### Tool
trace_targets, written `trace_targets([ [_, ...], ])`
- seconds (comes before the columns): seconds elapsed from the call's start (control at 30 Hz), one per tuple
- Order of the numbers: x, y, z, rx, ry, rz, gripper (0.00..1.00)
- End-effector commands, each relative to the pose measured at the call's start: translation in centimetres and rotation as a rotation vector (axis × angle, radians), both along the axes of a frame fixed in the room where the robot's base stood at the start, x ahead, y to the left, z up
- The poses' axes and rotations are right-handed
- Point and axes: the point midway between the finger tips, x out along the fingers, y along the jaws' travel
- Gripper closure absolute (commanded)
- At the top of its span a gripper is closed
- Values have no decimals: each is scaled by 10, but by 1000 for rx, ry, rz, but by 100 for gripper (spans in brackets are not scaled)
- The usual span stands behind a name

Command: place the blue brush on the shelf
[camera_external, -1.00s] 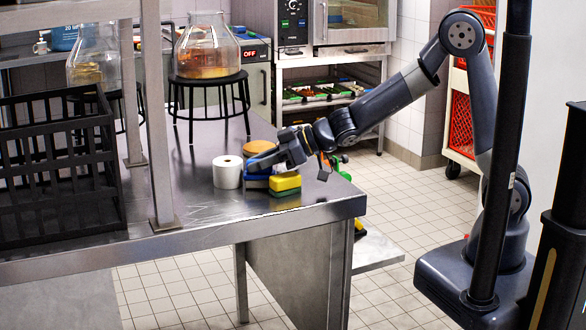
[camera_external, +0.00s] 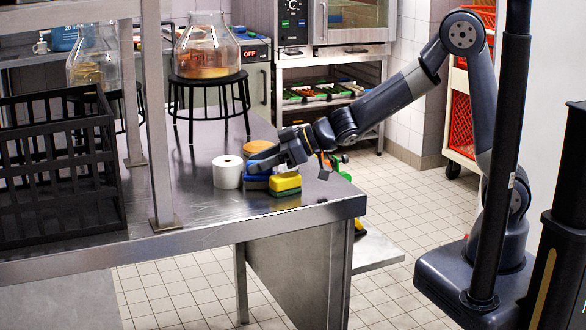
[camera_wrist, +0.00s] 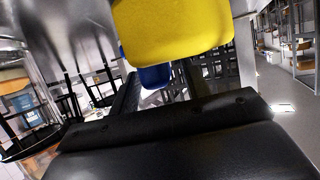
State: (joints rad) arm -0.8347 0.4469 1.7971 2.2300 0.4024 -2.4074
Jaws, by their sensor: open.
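A blue item (camera_external: 256,182), which looks like the blue brush, lies near the corner of the steel table, between a white roll and a yellow-and-green sponge. My gripper (camera_external: 264,166) is low over it, with its fingers pointing left and down, and partly hides it. The jaws are open; whether they straddle or touch the blue item I cannot tell. In the wrist view a piece of blue (camera_wrist: 153,75) shows beyond the fingers, mostly behind a yellow sponge (camera_wrist: 172,38). A steel shelf (camera_external: 60,14) on posts stands above the table at the upper left.
The white roll (camera_external: 227,172) and the yellow-and-green sponge (camera_external: 286,184) stand close on either side. A round tan item (camera_external: 258,147) lies just behind. A black crate (camera_external: 60,190) and shelf post (camera_external: 162,130) are to the left. A glass jar on a black stool (camera_external: 208,77) stands behind.

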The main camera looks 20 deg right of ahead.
Motion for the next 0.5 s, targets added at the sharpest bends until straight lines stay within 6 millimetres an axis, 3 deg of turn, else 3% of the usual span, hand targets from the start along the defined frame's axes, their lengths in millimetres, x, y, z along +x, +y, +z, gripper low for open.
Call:
trace_targets([
  [0.5, -29, -71, 33, 3, -5, -2, 55],
])
